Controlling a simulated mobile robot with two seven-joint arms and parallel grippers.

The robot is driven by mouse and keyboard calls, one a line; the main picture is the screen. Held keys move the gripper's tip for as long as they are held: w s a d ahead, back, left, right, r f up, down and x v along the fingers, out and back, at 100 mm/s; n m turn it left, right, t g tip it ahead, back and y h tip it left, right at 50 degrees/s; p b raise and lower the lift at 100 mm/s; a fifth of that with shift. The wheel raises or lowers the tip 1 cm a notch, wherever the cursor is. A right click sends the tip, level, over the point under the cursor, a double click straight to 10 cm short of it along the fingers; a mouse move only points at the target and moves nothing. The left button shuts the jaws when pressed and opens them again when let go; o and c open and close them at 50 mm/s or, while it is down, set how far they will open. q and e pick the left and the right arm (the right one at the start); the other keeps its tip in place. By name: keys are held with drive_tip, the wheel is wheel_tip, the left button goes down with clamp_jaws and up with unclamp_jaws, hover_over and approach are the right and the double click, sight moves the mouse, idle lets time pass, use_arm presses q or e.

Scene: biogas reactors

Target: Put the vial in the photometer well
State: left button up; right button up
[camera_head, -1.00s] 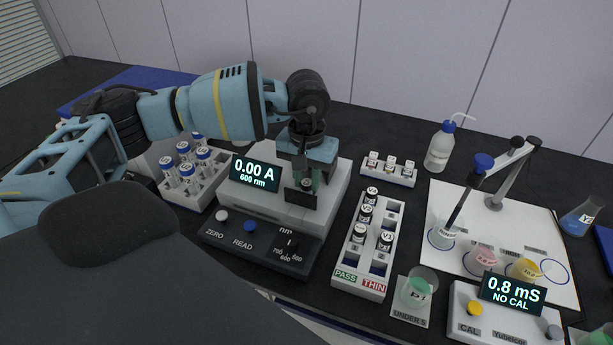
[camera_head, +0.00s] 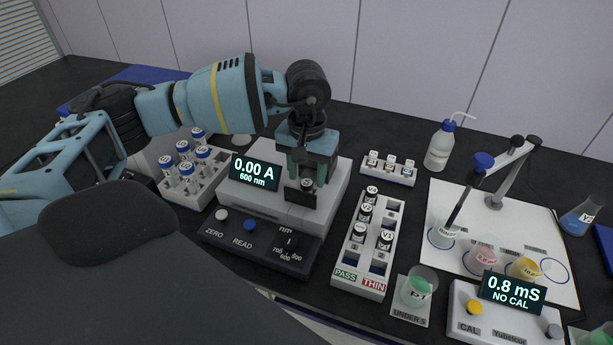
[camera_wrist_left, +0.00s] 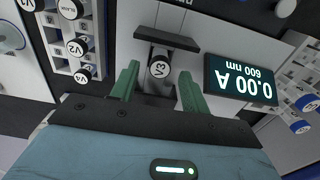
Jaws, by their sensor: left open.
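A vial with a white-topped cap marked V3 (camera_wrist_left: 160,68) stands in the photometer well, between the green fingers of my left gripper (camera_wrist_left: 158,88) in the left wrist view. Its cap (camera_head: 307,183) also shows in the head view, just below the fingers. My left gripper (camera_head: 306,168) is open, with a gap on both sides of the cap. The vial's body is hidden in the well. The photometer (camera_head: 240,203) displays 0.00 A at 600 nm (camera_wrist_left: 241,80). My right gripper is not in view.
A PASS/THIN rack (camera_head: 350,273) with several vials stands right of the photometer. Another rack (camera_head: 204,193) with several blue-marked vials stands to its left. A small white rack (camera_head: 388,180), a wash bottle (camera_head: 440,147) and a probe stand (camera_head: 508,180) are farther right.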

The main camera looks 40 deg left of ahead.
sight(307, 182)
use_arm(q)
wheel_tip(307, 182, up, 11)
drive_tip(key=shift+f+b, duration=0.2)
drive_tip(key=shift+b, duration=0.2)
idle(0.9)
